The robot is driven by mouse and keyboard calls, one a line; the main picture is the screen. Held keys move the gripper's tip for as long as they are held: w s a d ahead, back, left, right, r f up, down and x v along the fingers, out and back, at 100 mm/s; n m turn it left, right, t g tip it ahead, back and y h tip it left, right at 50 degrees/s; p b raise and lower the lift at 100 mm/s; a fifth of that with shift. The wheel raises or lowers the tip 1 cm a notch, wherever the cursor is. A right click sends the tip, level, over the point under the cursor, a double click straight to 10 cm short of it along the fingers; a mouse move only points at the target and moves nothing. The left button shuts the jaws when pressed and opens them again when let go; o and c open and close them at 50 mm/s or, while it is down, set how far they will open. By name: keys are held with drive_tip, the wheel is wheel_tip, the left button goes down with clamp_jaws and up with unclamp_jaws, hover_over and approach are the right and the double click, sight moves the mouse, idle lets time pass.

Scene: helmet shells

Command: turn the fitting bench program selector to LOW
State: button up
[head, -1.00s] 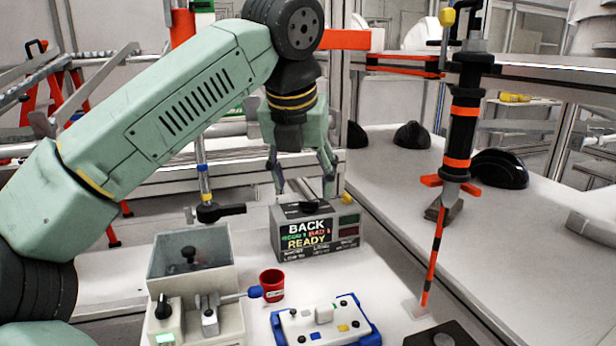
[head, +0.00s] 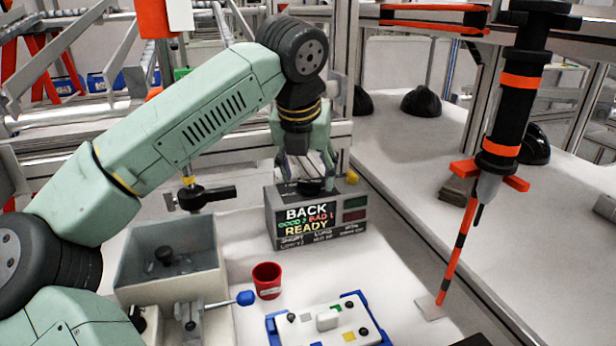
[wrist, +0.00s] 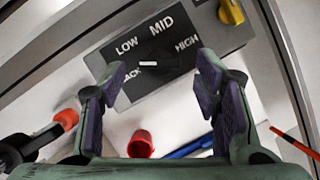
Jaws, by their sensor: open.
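The fitting bench box (head: 350,235) is grey, and its front screen reads BACK and READY. In the wrist view its dark top panel (wrist: 182,78) carries the words LOW, MID, HIGH and a partly covered BACK. The black program selector (wrist: 152,64) sits in the middle of these words. Its white mark (wrist: 120,63) points left, between LOW and BACK. My gripper (wrist: 163,72) is open, with one finger on each side of the selector as seen from the wrist. In the head view my gripper (head: 308,176) is right over the box top; whether it touches the selector I cannot tell.
A yellow knob (wrist: 231,12) is on the box's edge. A red cup (head: 267,281), a grey open-topped bin (head: 140,262) with a blue-tipped lever (head: 244,298), and a white-and-blue fixture (head: 310,335) stand nearby. An orange-and-black tool (head: 505,120) hangs at the right.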

drive_tip(key=shift+x, duration=0.85)
drive_tip(key=shift+c, duration=0.2)
drive_tip(key=c, duration=1.1)
drive_tip(key=m, duration=0.2)
drive_tip(key=m+h, duration=0.1)
drive_tip(key=shift+w+a+m, duration=0.1)
drive_tip(key=shift+a+m, duration=0.05)
drive_tip(key=shift+m, duration=0.25)
drive_tip(key=shift+w+m+g+h, duration=0.1)
drive_tip(key=shift+m+g+h, duration=0.65)
drive_tip(key=shift+m, duration=1.15)
drive_tip(key=shift+a, duration=0.1)
